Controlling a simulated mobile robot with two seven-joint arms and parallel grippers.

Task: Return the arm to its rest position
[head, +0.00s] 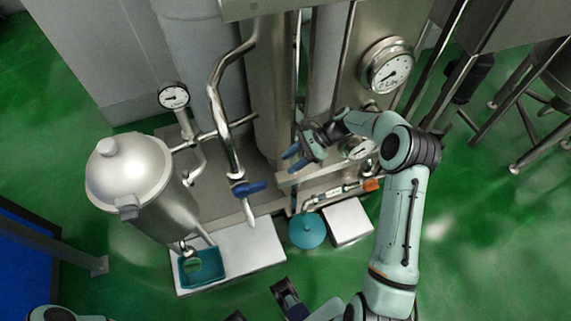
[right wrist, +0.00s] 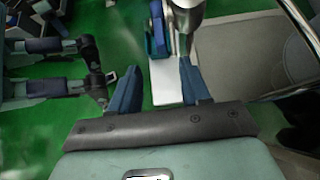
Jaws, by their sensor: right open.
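My right gripper (head: 292,160) is open in the head view, beside the steel column and above the low machine base. Its arm comes in from the lower right and bends at the elbow. In the right wrist view its two blue fingers (right wrist: 158,88) stand apart with nothing between them. A dark and teal part of my own body (head: 287,298) is cut off at the bottom edge of the head view. Two dark, blue-tipped bars (right wrist: 45,68) at the left of the right wrist view may be my left gripper; I cannot tell its state.
A steel tank (head: 130,175) stands left, above a teal container (head: 203,268) on a white platform (head: 255,250). A blue-handled valve (head: 249,188), a large gauge (head: 387,66) and pipes are close to my right gripper. A round teal lid (head: 307,231) lies beside a white block (head: 348,222).

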